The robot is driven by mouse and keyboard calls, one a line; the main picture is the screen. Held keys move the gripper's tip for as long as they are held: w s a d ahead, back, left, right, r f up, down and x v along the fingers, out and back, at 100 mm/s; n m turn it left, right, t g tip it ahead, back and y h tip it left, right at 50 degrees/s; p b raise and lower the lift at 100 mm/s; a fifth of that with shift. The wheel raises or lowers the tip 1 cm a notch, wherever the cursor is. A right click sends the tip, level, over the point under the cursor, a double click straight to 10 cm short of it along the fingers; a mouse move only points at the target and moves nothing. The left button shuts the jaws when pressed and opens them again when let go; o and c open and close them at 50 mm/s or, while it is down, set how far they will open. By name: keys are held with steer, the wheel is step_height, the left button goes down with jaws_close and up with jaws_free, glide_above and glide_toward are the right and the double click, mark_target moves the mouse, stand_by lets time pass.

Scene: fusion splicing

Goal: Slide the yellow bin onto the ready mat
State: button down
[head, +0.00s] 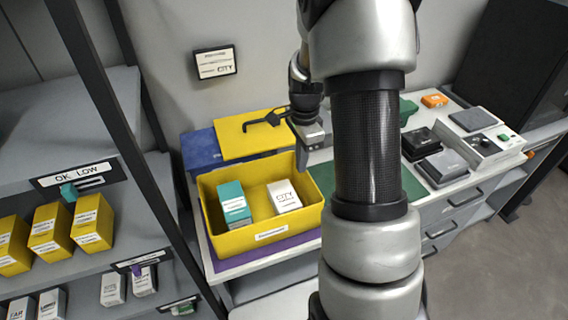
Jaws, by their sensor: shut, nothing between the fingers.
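The yellow bin (223,242) is an open box with a white label on its front wall. It stands on the left part of the bench and holds a teal box (233,203) and a white box (284,197). A purple mat (296,247) shows under its front edge. A green mat (411,186) lies to its right, partly hidden by my arm. I cannot tell which mat is the ready one. My gripper (303,166) is shut and empty, pointing down at the bin's back right; contact is unclear.
A shelf rack with an upright post (146,175) stands close on the left, holding several yellow boxes (48,230). Dark devices (443,165) and a white machine (487,145) occupy the bench's right side. A wall sign (215,63) hangs behind.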

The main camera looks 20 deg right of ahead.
step_height(320, 180, down, 10)
steer(key=shift+f, duration=0.1)
stand_by(0.4)
